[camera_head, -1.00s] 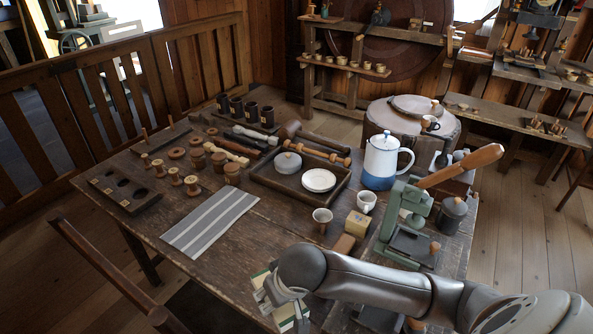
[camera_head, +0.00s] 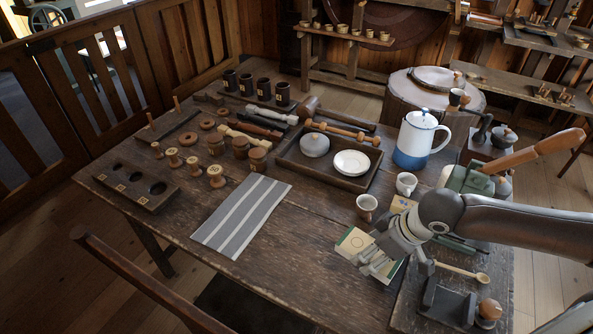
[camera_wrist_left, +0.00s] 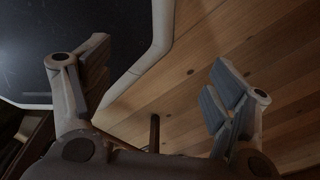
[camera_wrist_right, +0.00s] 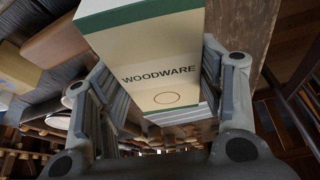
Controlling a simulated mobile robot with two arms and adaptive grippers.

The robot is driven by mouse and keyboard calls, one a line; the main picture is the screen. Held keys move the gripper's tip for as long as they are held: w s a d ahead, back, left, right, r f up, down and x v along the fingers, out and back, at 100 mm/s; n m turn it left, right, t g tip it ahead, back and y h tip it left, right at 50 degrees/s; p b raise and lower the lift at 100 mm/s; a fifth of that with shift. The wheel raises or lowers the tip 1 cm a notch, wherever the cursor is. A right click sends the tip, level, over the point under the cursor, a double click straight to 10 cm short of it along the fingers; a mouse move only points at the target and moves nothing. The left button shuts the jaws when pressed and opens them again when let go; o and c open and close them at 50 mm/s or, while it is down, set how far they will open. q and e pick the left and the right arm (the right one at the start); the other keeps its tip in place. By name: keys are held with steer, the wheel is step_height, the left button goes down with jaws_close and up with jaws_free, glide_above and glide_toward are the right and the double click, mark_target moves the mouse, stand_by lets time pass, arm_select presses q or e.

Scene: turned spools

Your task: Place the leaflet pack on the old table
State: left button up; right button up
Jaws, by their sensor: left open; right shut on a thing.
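The leaflet pack (camera_head: 357,242) is a cream block with a green edge. In the right wrist view the pack (camera_wrist_right: 165,65) shows the word WOODWARE and a ring mark. My right gripper (camera_head: 378,262) is shut on it, with a finger on either side in the wrist view (camera_wrist_right: 165,95). The pack is over the front right part of the old table (camera_head: 310,225), a worn dark wooden top. I cannot tell whether it touches the wood. My left gripper (camera_wrist_left: 155,90) is open and empty, with floorboards beyond it; it is outside the head view.
A striped cloth (camera_head: 240,215) lies left of the pack. A small cup (camera_head: 366,206) and another cup (camera_head: 406,183) stand just behind it. A wooden spoon (camera_head: 465,271) and dark tool lie to the right. Bare wood is free between cloth and pack.

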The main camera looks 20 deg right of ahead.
steer(key=shift+n+y, duration=0.3)
steer(key=shift+n, duration=0.6)
steer(key=d+r, duration=0.2)
steer(key=r, duration=0.1)
steer(key=w+d+r, duration=0.1)
steer(key=shift+d+r, duration=0.15)
steer(key=shift+r, duration=0.15)
steer(key=shift+w+a+r+n+g, duration=0.15)
steer(key=shift+w+a, duration=0.15)
steer(key=shift+w, duration=0.15)
steer(key=shift+w+a+r+n+g, duration=0.15)
steer(key=shift+w+a, duration=0.1)
steer(key=shift+w, duration=0.15)
glide_toward(320, 242)
steer(key=shift+w+a+f+p, duration=0.3)
steer(key=shift+w+a+f, duration=0.1)
steer(key=shift+w+f, duration=0.2)
steer(key=shift+w+a+f, duration=0.2)
steer(key=shift+a+f, duration=0.1)
steer(key=shift+f, duration=0.25)
arm_select(q)
steer(key=shift+w+a+r, duration=0.45)
steer(key=shift+w+r, duration=0.05)
arm_select(e)
steer(key=shift+w+f, duration=0.1)
steer(key=shift+f, duration=1.65)
steer(key=shift+a, duration=0.1)
